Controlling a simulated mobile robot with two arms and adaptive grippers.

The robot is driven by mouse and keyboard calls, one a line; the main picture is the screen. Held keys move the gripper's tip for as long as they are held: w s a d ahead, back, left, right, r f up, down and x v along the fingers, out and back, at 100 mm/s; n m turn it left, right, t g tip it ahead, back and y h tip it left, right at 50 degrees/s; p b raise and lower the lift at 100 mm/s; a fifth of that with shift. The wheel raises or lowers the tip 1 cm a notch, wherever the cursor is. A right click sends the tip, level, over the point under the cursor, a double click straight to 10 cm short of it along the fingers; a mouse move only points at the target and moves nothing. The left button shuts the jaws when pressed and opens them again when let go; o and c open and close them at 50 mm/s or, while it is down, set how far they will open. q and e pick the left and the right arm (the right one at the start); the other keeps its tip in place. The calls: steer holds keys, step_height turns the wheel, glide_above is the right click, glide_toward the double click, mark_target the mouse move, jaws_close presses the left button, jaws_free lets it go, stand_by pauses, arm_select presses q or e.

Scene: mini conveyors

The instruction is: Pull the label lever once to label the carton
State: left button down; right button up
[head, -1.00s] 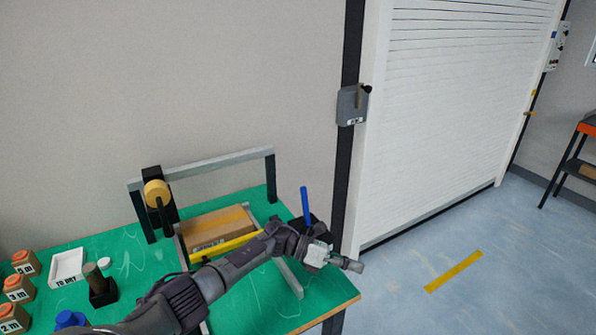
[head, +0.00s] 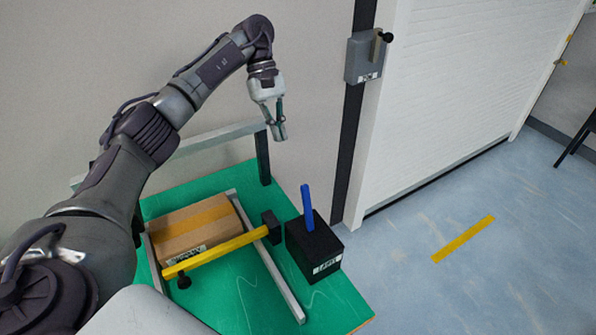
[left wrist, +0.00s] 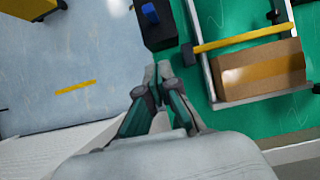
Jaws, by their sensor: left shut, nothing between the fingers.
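The label lever is a blue handle (head: 307,206) standing up from a black box (head: 314,249) with a white label, at the right end of the green table. The brown carton (head: 190,229), with a tape strip, sits between grey rails behind a yellow bar (head: 222,249). My left gripper (head: 280,132) is shut and empty, raised above the table's back edge, up and left of the lever and apart from it. In the left wrist view the fingertips (left wrist: 158,72) are together below the black box (left wrist: 153,28) and the blue handle (left wrist: 150,13). My right gripper is not in view.
A grey frame (head: 264,158) stands behind the carton, close to my left gripper. A wall box (head: 364,62) with a small handle is beside the white shutter (head: 440,100). The floor right of the table is clear, with a yellow strip (head: 463,239).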

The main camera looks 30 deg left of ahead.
arm_select(q)
steer(key=p, duration=0.7)
glide_toward(308, 209)
step_height(308, 209, down, 3)
steer(key=shift+w+d+f, duration=0.1)
steer(key=shift+f, duration=0.15)
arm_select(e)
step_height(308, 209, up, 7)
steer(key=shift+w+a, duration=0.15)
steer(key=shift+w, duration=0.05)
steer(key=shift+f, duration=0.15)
